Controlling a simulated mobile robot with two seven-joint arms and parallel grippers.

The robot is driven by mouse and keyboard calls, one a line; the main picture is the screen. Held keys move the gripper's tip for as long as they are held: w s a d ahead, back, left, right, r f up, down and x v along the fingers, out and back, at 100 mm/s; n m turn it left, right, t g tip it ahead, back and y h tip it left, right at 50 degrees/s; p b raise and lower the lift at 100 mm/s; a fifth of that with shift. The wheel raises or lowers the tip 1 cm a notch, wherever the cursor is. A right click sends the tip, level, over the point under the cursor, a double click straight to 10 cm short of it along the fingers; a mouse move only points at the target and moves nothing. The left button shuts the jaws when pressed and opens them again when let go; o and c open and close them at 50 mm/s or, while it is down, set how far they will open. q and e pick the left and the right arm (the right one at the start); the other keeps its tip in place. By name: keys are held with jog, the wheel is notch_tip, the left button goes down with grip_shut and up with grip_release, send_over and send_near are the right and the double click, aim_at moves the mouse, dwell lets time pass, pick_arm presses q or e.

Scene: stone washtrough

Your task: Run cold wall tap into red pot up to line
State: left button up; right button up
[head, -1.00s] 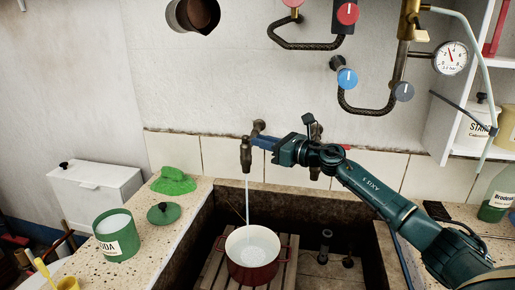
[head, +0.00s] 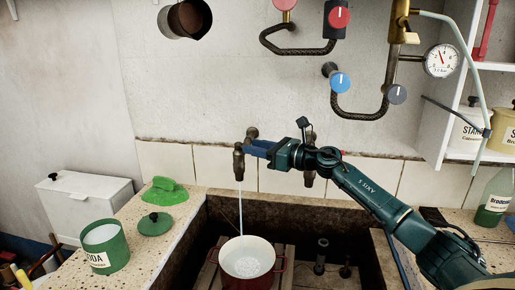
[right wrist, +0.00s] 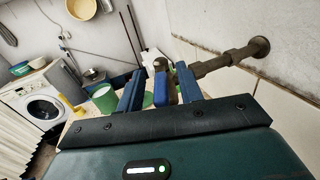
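The red pot (head: 238,283) stands on a wooden slatted rack in the trough, its pale inside partly filled with rippling water (head: 246,263). A thin stream (head: 240,208) falls into it from the left wall tap (head: 239,165). My right gripper (head: 254,149) is at the top of this tap. In the right wrist view, its two blue fingers (right wrist: 159,90) stand apart on either side of a blue tap handle (right wrist: 160,89), with gaps showing on both sides. I cannot make out a fill line in the pot. My left gripper is not in view.
A second wall tap (head: 309,171) is behind my right arm. On the left ledge are a green soda tin (head: 117,257), its lid (head: 154,224) and a green cloth (head: 164,191). Pipes with a blue knob (head: 340,82) and a gauge (head: 442,60) are above.

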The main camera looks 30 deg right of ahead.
jog(key=shift+r, duration=0.1)
notch_tip(320, 180, up, 10)
jog(key=shift+f+p, duration=0.1)
jog(key=shift+p, duration=0.35)
jog(key=shift+c, duration=0.4)
